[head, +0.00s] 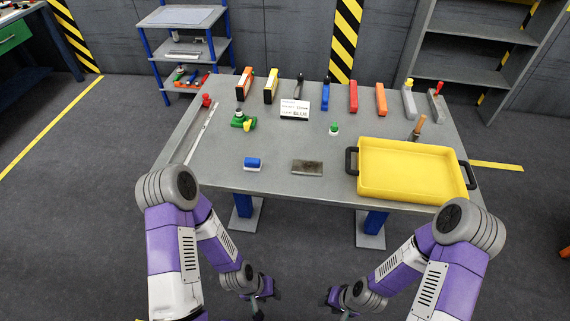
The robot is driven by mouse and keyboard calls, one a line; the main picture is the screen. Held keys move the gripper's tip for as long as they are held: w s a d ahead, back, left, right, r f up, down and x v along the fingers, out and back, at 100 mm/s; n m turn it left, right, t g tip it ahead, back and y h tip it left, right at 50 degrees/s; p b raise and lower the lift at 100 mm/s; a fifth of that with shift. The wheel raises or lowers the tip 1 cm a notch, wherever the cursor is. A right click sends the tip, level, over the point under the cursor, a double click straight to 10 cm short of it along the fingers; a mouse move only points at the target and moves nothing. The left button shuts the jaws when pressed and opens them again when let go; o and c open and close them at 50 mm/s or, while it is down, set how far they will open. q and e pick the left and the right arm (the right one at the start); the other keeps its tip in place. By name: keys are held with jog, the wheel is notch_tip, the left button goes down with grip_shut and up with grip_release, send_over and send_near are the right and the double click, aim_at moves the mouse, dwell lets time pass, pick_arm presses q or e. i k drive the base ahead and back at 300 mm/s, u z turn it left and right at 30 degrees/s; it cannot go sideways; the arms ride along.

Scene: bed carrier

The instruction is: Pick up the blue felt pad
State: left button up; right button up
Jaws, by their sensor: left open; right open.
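A small blue block with a whitish lower edge (252,163), which looks like the blue felt pad, lies near the front edge of the grey table (225,180), left of centre. My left gripper (262,299) is open and empty, low in front of the table and well short of the blue pad. My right gripper (332,301) is open and empty at a similar height, to the right of the left one. Both grippers are small and partly hidden by my own arm links.
A dark grey flat block (307,167) lies right of the pad. A yellow tray (410,187) with black handles fills the right front. Table around the pad is clear.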

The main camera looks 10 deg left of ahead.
aim_at(251, 164)
jog(key=k, duration=0.5)
jog(key=u, duration=0.9)
jog(key=i, duration=0.9)
jog(key=z, duration=1.2)
